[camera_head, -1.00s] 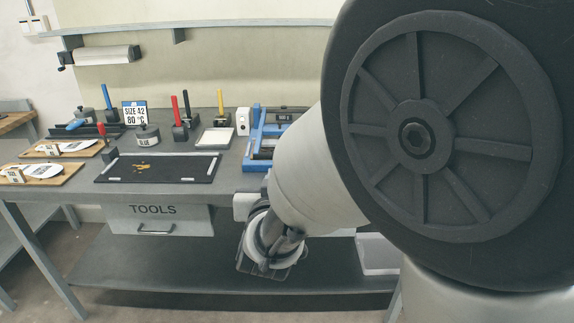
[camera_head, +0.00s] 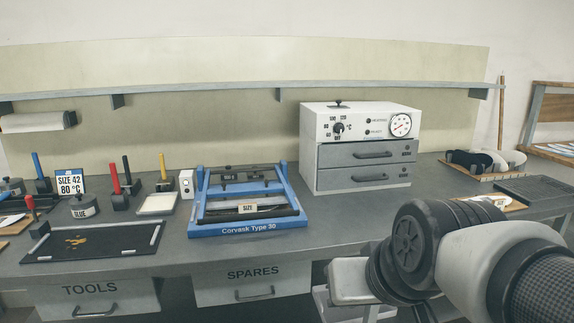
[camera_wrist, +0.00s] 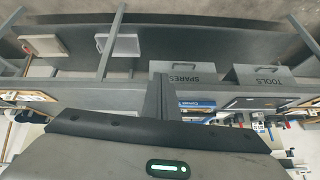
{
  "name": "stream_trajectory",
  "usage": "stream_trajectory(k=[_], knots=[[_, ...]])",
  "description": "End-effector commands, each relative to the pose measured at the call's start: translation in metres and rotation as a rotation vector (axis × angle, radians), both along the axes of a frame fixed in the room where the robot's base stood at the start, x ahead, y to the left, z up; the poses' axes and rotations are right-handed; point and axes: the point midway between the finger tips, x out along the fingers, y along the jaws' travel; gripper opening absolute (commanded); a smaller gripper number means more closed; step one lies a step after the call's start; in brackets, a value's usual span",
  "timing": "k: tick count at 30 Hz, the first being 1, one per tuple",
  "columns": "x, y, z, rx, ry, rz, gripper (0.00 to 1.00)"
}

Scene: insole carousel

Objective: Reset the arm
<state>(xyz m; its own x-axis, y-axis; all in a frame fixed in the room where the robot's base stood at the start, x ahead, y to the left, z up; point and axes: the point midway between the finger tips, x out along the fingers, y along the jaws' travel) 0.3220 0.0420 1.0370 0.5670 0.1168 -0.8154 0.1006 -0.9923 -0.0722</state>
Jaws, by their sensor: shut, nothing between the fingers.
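My gripper (camera_wrist: 161,82) shows in the wrist view as dark fingers held together, with nothing between them. Its broad grey body with a green light fills the bottom of that view. In the head view my arm reaches in from the lower right, in front of the bench's front edge, and the fingers are not visible there. The wrist view looks upside down at the bench front, with the SPARES drawer (camera_wrist: 183,80) and the TOOLS drawer (camera_wrist: 266,76) beyond the fingers.
The grey bench (camera_head: 330,225) carries a blue Corvask press (camera_head: 247,229), a white oven with drawers (camera_head: 347,109), a black mat (camera_head: 95,250), a glue pot (camera_head: 83,206) and several upright-handled tools at left. A shelf (camera_head: 220,90) runs above.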

Motion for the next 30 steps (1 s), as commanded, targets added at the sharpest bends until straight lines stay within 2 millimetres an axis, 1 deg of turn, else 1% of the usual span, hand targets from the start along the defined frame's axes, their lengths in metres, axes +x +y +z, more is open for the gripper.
stream_trajectory(k=[1,4,5,6,8,11,14,17,18,21,24,25,27,30], knots=[[-0.017,-0.017,0.0,-0.027,0.03,-0.037,0.0],[-0.051,-0.043,-0.003,-0.078,0.105,-0.103,0.0],[-0.056,-0.046,0.008,-0.086,0.119,-0.111,0.0],[-0.054,-0.044,0.026,-0.082,0.119,-0.102,0.0],[-0.053,-0.043,0.04,-0.081,0.119,-0.1,0.0],[-0.053,-0.043,0.068,-0.08,0.119,-0.099,0.0],[-0.053,-0.042,0.1,-0.08,0.119,-0.098,0.0],[-0.053,-0.042,0.139,-0.079,0.118,-0.097,0.0],[-0.053,-0.042,0.154,-0.079,0.118,-0.097,0.0],[-0.052,-0.042,0.186,-0.079,0.118,-0.097,0.0],[-0.052,-0.042,0.207,-0.079,0.119,-0.097,0.0],[-0.052,-0.042,0.211,-0.079,0.119,-0.097,0.0],[-0.052,-0.042,0.218,-0.079,0.119,-0.097,0.0],[-0.052,-0.042,0.22,-0.079,0.119,-0.097,0.0]])
